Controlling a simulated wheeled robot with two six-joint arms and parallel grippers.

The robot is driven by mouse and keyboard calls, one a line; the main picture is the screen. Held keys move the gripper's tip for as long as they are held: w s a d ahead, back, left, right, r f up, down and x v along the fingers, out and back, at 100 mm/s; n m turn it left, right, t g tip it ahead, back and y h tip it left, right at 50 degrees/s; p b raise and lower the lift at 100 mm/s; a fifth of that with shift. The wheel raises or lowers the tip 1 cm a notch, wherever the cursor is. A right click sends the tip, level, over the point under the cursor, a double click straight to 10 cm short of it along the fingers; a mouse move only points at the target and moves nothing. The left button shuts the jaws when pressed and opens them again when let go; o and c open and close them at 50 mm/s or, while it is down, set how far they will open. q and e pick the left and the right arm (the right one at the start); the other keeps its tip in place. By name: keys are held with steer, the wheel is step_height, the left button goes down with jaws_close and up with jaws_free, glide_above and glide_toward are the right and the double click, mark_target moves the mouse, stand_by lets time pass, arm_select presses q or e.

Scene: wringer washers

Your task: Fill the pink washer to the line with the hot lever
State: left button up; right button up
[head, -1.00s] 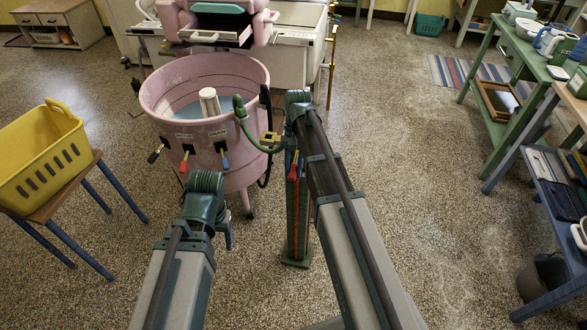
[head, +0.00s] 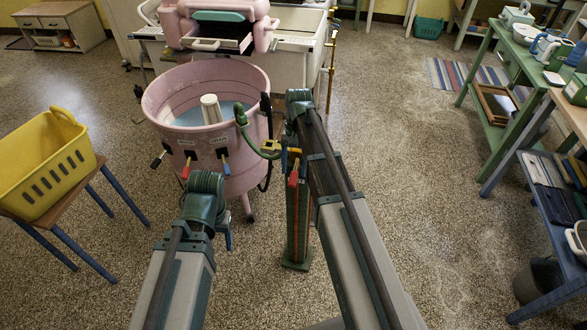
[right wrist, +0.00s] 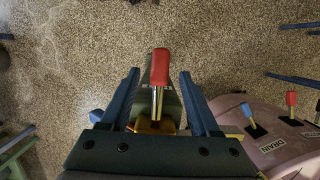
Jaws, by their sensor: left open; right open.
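The pink washer (head: 215,165) stands at centre left in the head view. Bluish water (head: 188,117) and a pale agitator post (head: 210,108) show inside. A fill line cannot be made out. A red-handled lever (head: 293,180) tops a green post beside the washer; it also shows in the right wrist view (right wrist: 160,68). My right gripper (right wrist: 158,82) is open, with one blue finger on each side of the red handle, apart from it. In the head view, my right gripper (head: 291,158) is at that lever. My left gripper (head: 228,235) is open, mostly hidden, in front of the washer.
A green hose (head: 243,125) hooks over the washer's rim. Black, red and blue levers sit on the washer's front, one labelled DRAIN. A yellow basket (head: 45,175) stands on a stool at left. Green tables (head: 500,110) line the right. Floor between is clear.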

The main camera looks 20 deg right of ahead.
mark_target(293, 176)
steer(key=p+v, duration=0.9)
steer(key=v, duration=0.1)
steer(key=shift+r, duration=0.1)
stand_by(2.1)
steer(key=s+f+b, duration=0.1)
steer(key=f+b, duration=0.3)
steer(key=s+a+f+t+h+b, duration=0.1)
steer(key=f+b, duration=0.3)
steer(key=f, duration=0.1)
steer(key=s+f+t+b, duration=0.1)
steer(key=f+b, duration=0.3)
steer(key=b, duration=0.1)
steer(key=shift+a+f, duration=0.15)
steer(key=shift+a, duration=0.2)
steer(key=shift+c, duration=0.3)
